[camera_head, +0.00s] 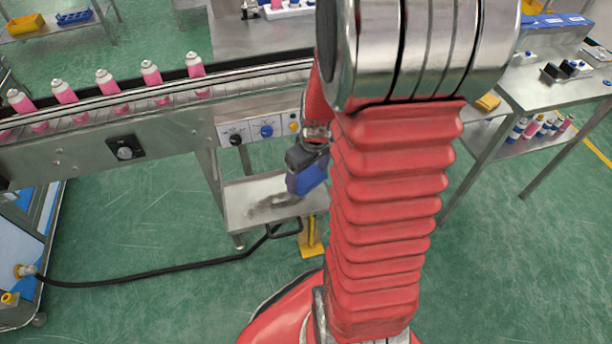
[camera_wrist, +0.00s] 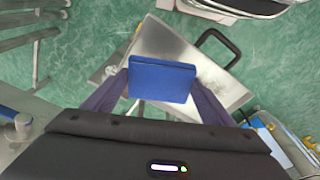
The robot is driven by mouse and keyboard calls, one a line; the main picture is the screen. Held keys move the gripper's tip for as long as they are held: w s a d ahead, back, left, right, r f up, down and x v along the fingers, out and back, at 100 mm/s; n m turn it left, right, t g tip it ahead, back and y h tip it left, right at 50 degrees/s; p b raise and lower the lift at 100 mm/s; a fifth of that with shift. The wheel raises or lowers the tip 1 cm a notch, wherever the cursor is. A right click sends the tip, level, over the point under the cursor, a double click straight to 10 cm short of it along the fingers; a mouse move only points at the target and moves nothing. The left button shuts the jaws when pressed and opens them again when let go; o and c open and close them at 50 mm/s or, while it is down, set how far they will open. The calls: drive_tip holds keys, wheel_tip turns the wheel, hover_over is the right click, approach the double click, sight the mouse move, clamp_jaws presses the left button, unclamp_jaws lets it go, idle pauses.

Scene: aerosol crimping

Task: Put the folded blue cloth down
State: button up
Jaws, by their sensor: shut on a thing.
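The folded blue cloth (camera_wrist: 162,80) is held between the two dark fingers of my gripper (camera_wrist: 160,92) in the wrist view. In the head view the cloth (camera_head: 312,177) hangs at the end of my gripper (camera_head: 303,172), partly hidden by my red arm. The gripper is shut on it. Behind the cloth, as the wrist camera looks, is a small metal shelf (camera_wrist: 175,48). In the head view this low shelf (camera_head: 250,200) carries a dark smear or stain. The cloth looks to be above the shelf and apart from it; the exact gap cannot be told.
A conveyor (camera_head: 170,100) with several pink cans runs at the upper left. A control panel (camera_head: 260,130) with knobs sits above the shelf. A black hose (camera_head: 150,276) crosses the green floor, and a yellow pedal (camera_head: 311,238) stands below the shelf. A workbench (camera_head: 560,85) is at the right.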

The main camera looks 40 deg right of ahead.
drive_tip(key=w+a+r, duration=0.3)
drive_tip(key=w+a, duration=0.6)
drive_tip(key=w+a+r, duration=0.3)
drive_tip(key=w+a, duration=0.7)
drive_tip(key=shift+m, duration=0.3)
